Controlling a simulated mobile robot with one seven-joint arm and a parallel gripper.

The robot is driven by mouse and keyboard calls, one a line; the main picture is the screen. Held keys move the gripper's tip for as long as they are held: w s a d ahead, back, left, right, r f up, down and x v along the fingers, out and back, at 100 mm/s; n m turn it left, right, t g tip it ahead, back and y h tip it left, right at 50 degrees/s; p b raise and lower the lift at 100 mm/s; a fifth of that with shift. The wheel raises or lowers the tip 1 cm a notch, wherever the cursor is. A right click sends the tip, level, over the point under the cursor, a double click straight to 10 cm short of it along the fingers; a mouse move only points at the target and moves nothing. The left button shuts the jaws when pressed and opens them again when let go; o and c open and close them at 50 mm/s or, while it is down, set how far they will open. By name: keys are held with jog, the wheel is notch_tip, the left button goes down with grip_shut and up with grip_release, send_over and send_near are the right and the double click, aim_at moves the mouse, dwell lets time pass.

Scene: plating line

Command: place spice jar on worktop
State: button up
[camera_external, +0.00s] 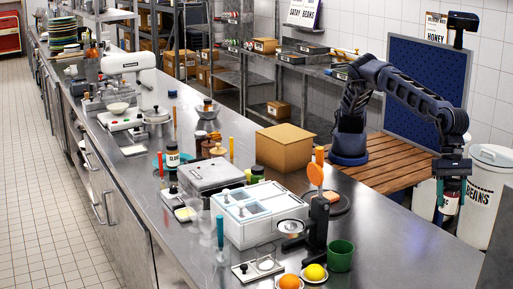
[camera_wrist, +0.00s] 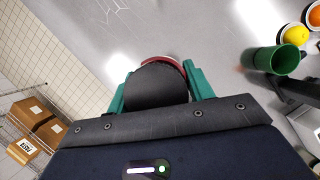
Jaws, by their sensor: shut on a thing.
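My gripper (camera_external: 453,188) is at the right in the external view, pointing down, with teal fingers. It is shut on the spice jar (camera_external: 449,205), which has a pale label with red on it. In the wrist view the jar's dark round top (camera_wrist: 156,88) sits between the two teal fingers, with a dark red rim showing beyond it. The jar hangs about upright near the right end of the steel worktop (camera_external: 395,245). In the wrist view bare worktop (camera_wrist: 200,32) shows beyond the jar. I cannot tell the gap beneath the jar.
A green cup (camera_external: 340,256), a lemon (camera_external: 314,272) and an orange (camera_external: 290,282) stand left of the jar. White bins (camera_external: 487,180) and a wooden slatted bench (camera_external: 395,160) are behind. The worktop's right end is clear.

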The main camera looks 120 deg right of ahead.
notch_tip(320, 180, down, 20)
jog(key=shift+r, duration=0.15)
dwell(0.5)
jog(key=o, duration=1.1)
jog(key=shift+o, duration=0.2)
jog(key=v, duration=1.2)
jog(key=shift+s, duration=0.1)
